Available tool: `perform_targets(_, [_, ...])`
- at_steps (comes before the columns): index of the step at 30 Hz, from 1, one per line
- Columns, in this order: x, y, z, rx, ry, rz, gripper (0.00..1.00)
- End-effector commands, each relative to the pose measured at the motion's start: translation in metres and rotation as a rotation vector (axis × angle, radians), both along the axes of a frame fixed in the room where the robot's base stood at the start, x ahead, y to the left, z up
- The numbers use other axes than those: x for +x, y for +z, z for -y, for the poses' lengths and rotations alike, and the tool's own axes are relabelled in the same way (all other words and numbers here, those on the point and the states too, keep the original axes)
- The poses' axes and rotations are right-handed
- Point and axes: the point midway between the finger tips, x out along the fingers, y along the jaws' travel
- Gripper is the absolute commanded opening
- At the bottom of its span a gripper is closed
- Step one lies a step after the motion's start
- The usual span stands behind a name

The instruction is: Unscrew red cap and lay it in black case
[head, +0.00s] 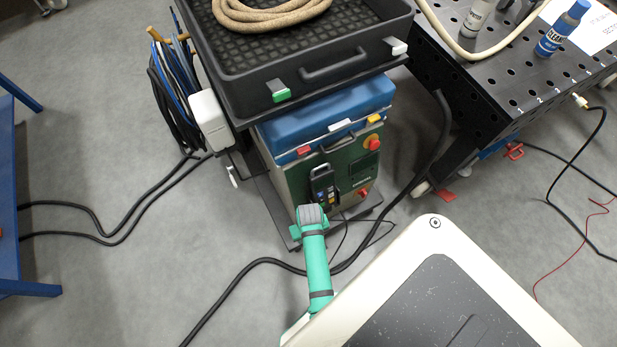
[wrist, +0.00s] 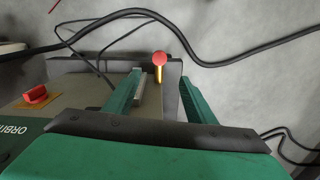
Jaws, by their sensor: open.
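The red cap (wrist: 159,59) is a small round knob on a short brass-coloured stem in the wrist view. My gripper (wrist: 162,80) is open, with one green finger to the left of the cap and one to the right. The cap shows between the fingers near their tips, and I cannot tell whether they touch it. I cannot make out this cap in the head view. The black case (head: 245,98) is open on top of the cart, with a grid-patterned floor, a front handle and latches. A coiled tan hose (head: 265,12) lies inside it.
A green machine with a blue top (head: 325,120) stands below the case. A red switch (wrist: 36,95) sits on its face. A thick black cable (wrist: 215,62) runs beyond the cap. A perforated black table (head: 520,85) with bottles stands right.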

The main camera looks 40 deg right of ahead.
Motion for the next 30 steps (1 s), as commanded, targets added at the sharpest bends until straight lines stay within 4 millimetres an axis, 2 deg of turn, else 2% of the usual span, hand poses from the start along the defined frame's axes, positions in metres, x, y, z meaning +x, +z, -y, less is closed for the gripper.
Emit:
perform_targets(7, [0.001,-0.002,-0.001,0.0,-0.025,0.0,0.47])
perform_targets(11, [0.001,-0.01,-0.001,0.001,-0.169,-0.001,0.47])
perform_targets(24, [-0.001,-0.054,0.0,0.002,-1.069,-0.003,0.47])
perform_targets(30, [-0.003,-0.067,0.001,0.002,-1.357,-0.003,0.47])
